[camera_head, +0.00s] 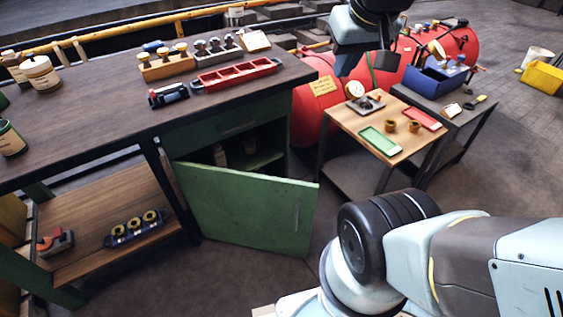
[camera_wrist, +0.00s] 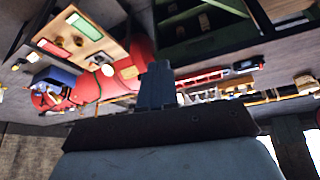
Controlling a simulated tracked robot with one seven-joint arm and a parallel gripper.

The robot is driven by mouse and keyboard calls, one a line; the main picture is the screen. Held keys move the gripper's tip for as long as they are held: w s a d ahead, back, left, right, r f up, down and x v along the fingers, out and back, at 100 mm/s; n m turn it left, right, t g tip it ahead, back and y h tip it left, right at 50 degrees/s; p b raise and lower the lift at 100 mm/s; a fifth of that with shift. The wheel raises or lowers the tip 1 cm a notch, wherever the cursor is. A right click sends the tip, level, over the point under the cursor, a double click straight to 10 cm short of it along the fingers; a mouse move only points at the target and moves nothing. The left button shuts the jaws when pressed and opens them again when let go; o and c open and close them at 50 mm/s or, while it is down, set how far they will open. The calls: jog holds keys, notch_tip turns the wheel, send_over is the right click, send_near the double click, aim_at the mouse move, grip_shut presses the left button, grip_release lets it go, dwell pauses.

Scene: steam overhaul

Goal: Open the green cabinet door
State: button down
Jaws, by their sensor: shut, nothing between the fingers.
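The green cabinet door (camera_head: 245,207) stands open. It is hinged at its left and swung outward at an angle, with its handle (camera_head: 296,218) near the free right edge. The green cabinet (camera_head: 225,130) shows a dark interior with a shelf and a few items, partly hidden by the door. Green cabinet parts also show at the top of the wrist view (camera_wrist: 205,42). My gripper (camera_wrist: 157,72) is shut and empty in the wrist view. In the head view the hand is at the top, above the red tank, apart from the door and its handle.
The workbench (camera_head: 95,107) carries a red tray (camera_head: 235,76), a wooden block with knobs (camera_head: 167,66) and jars. A small wooden-topped table (camera_head: 395,150) stands right of the cabinet, before a red tank (camera_head: 312,100).

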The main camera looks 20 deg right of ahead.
jog(key=w+d+f+n+g+y, duration=0.2)
jog(key=w+f+n+g, duration=0.4)
jog(key=w+f, duration=1.1)
jog(key=w+d+f+n+g+y, duration=0.1)
jog(key=w+f+n+y, duration=0.1)
jog(key=w+f+n, duration=0.55)
notch_tip(320, 180, down, 18)
jog(key=w+g+y, duration=0.1)
jog(key=w+y, duration=0.1)
jog(key=y, duration=0.1)
jog(key=s+a+f, duration=0.6)
jog(key=a+f, duration=0.1)
jog(key=f, duration=0.1)
jog(key=shift+f, duration=0.3)
